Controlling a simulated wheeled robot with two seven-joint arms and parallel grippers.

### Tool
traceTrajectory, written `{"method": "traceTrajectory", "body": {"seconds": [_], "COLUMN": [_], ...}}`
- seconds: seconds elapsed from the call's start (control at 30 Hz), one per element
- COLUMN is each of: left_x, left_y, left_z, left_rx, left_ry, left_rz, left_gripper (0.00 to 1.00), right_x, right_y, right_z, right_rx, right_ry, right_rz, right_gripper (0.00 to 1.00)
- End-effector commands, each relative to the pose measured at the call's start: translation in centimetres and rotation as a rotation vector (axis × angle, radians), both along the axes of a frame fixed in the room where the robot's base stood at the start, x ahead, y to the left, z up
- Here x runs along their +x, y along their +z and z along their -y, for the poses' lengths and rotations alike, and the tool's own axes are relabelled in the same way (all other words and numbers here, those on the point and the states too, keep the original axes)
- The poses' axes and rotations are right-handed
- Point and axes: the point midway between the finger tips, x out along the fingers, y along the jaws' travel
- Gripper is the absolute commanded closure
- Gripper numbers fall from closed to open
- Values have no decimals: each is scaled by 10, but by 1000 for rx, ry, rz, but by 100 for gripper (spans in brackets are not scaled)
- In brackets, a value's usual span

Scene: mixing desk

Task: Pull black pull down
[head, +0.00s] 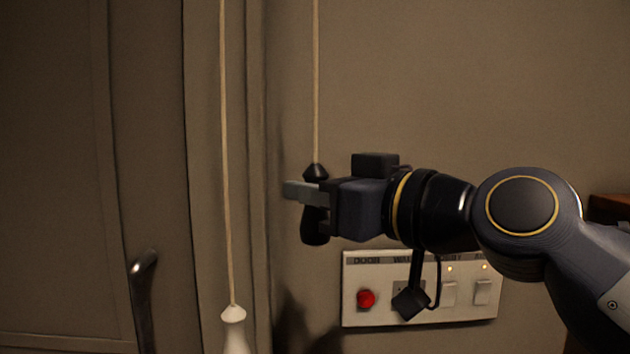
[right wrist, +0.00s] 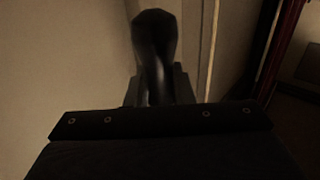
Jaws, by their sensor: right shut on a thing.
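The black pull (head: 315,236) hangs on a pale cord (head: 316,80) in front of the wall, near the middle of the head view. My right gripper (head: 303,191) comes in from the right and is shut on the black pull around its middle. The pull's top shows above the fingers and its rounded lower end below them. In the right wrist view the black pull (right wrist: 155,45) stands between the fingers, dark and glossy. My left gripper is not in view.
A white pull (head: 235,330) hangs on another cord (head: 225,150) to the left. A switch panel (head: 380,317) with a red button (head: 366,299) is on the wall below my right gripper. A door with a metal handle (head: 142,290) is at the far left.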

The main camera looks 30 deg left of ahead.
Motion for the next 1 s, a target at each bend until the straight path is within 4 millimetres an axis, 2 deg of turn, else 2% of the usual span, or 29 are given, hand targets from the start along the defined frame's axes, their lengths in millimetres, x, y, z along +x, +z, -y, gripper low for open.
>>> {"method": "traceTrajectory", "body": {"seconds": [0.03,0.5,0.8,1.0], "left_x": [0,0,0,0], "left_y": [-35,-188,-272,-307], "left_z": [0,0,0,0], "left_rx": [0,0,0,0], "left_ry": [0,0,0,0], "left_rz": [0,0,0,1], "left_gripper": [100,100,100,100], "right_x": [1,1,0,0], "right_y": [-40,-209,-302,-342], "right_z": [-1,-1,-1,-1], "right_rx": [-8,-11,-10,-9], "right_ry": [2,2,2,2], "right_rz": [-4,-3,-2,-2], "right_gripper": [100,100,100,100]}}
